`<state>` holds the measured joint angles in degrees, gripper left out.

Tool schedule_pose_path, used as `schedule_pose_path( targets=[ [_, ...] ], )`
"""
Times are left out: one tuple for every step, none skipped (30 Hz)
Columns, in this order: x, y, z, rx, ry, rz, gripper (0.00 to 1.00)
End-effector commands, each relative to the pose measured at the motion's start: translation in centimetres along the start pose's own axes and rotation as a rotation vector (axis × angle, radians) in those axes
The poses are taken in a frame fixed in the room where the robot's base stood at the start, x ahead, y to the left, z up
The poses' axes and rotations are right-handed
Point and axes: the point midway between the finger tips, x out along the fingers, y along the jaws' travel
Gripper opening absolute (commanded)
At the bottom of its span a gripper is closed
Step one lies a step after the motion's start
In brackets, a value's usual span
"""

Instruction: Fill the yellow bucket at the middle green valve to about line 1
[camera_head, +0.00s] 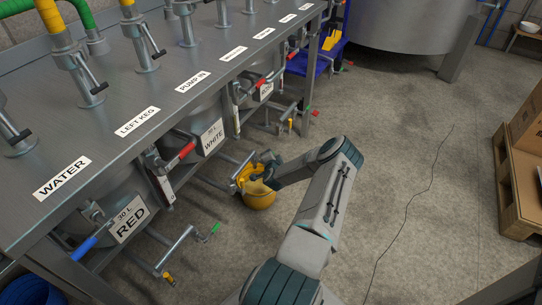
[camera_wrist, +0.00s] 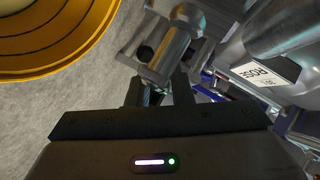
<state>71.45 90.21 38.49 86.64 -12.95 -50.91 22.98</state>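The yellow bucket (camera_head: 259,198) stands on the floor below the white tank's outlet pipes in the head view. Its rim and ringed inside wall (camera_wrist: 55,45) fill the upper left of the wrist view, and no water shows in the visible part. My gripper (camera_wrist: 158,90) has its two dark fingers apart, at the end of a metal valve pipe (camera_wrist: 170,45) beside the bucket. A small dark part sits between or just behind the fingers; I cannot tell whether they touch it. The middle valve's green handle is not visible, and my wrist covers that spot in the head view.
The white tank (camera_head: 212,137) stands under the metal bench (camera_head: 140,75). The red tank's outlet pipe (camera_head: 175,247) with a green handle (camera_head: 215,228) juts out at the left. A rosé tank label (camera_wrist: 255,68) shows in the wrist view. Floor on the right is clear up to a pallet (camera_head: 512,195).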

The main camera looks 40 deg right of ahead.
Motion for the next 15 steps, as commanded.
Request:
schedule_pose_path(
  targets=[
    [0.0,0.1,0.2,0.0,-0.003,0.001,0.35],
    [0.0,0.1,0.1,0.0,-0.002,0.001,0.37],
    [0.0,0.1,0.1,0.0,-0.002,0.001,0.37],
    [0.0,0.1,0.0,0.001,0.0,0.001,0.37],
    [0.0,0.1,0.0,0.001,0.0,0.001,0.37],
    [0.0,0.1,0.0,0.001,0.001,0.001,0.37],
    [0.0,0.1,-0.1,0.001,0.001,0.001,0.37],
    [0.0,0.1,-0.1,0.001,0.001,0.001,0.37],
    [0.0,0.1,-0.1,0.001,0.001,0.0,0.37],
    [-0.1,0.1,-0.1,0.001,0.001,0.0,0.37],
    [-0.2,0.0,-0.1,0.001,0.001,0.0,0.37],
    [-0.4,0.0,-0.1,0.001,0.001,0.001,0.37],
    [-0.6,0.0,-0.1,0.001,0.0,0.001,0.37],
    [-0.8,-0.1,-0.1,0.001,0.0,0.001,0.37],
    [-1.3,-0.1,-0.2,0.001,0.001,0.001,0.37]
  ],
)
